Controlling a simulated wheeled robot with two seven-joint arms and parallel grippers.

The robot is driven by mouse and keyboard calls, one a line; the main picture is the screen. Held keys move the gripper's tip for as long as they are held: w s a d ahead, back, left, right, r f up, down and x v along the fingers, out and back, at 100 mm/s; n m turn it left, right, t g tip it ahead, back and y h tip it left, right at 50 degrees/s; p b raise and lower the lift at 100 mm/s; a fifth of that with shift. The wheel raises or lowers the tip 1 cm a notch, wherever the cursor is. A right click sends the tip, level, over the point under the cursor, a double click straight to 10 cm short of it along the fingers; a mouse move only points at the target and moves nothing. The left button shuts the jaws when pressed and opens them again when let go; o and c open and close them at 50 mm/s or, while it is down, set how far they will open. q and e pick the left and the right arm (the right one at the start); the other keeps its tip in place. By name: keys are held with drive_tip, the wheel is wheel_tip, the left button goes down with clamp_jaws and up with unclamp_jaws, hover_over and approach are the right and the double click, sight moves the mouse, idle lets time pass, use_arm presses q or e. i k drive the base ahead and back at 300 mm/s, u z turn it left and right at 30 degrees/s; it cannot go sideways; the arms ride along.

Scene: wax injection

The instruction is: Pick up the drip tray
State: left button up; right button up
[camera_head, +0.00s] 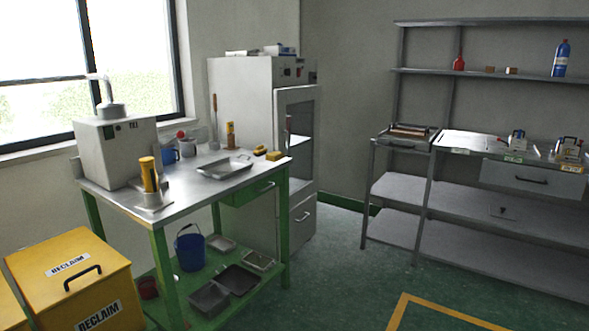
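A shallow silver tray (212,174) lies flat on the metal top of the green-legged workbench (185,190), and it looks empty. A small metal plate or tray (153,205) sits at the bench's front left, under a yellow cylinder (149,174) beside the white box-shaped machine (112,158). On the green lower shelf lie a dark flat tray (240,280), a deeper grey tray (209,299) and two smaller trays, one grey (221,243) and one pale (258,261). I cannot tell for sure which is the drip tray. Neither gripper shows.
A blue bucket (190,250) stands on the lower shelf. Yellow RECLAIM bins (72,285) block the front left. A grey cabinet (245,110) stands behind the bench. Metal shelving (500,210) lines the right wall. The green floor (350,270) between is clear.

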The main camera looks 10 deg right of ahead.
sight(222, 169)
drive_tip(key=z, duration=0.35)
drive_tip(key=i, duration=1.55)
drive_tip(key=z, duration=0.05)
